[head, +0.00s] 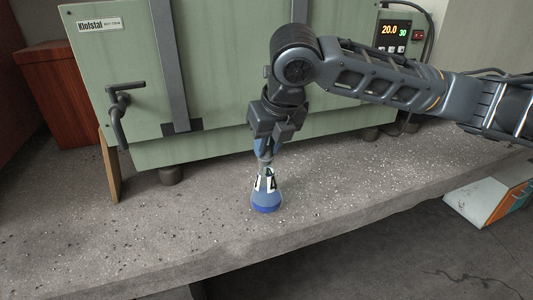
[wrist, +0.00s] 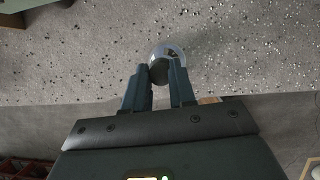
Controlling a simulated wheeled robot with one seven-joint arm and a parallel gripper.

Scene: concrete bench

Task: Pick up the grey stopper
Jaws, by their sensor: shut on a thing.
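A conical flask (head: 266,202) with blue liquid and a black-and-white label stands upright on the concrete bench, below my gripper. My gripper (head: 265,157) points down at the flask's top. In the wrist view my gripper (wrist: 162,72) is shut on the grey stopper (wrist: 158,73), which shows as a dark round shape between the fingertips. The flask's round, pale outline (wrist: 172,50) shows beyond it. The fingers hide most of the stopper in the head view, and I cannot tell whether it still sits in the flask's neck.
A green oven-like cabinet (head: 215,70) with a handle and a lit display (head: 395,35) stands close behind the flask. The bench's front edge (head: 330,228) is near. The bench left of the flask is clear. A white-and-orange box (head: 490,190) lies lower right, beyond the edge.

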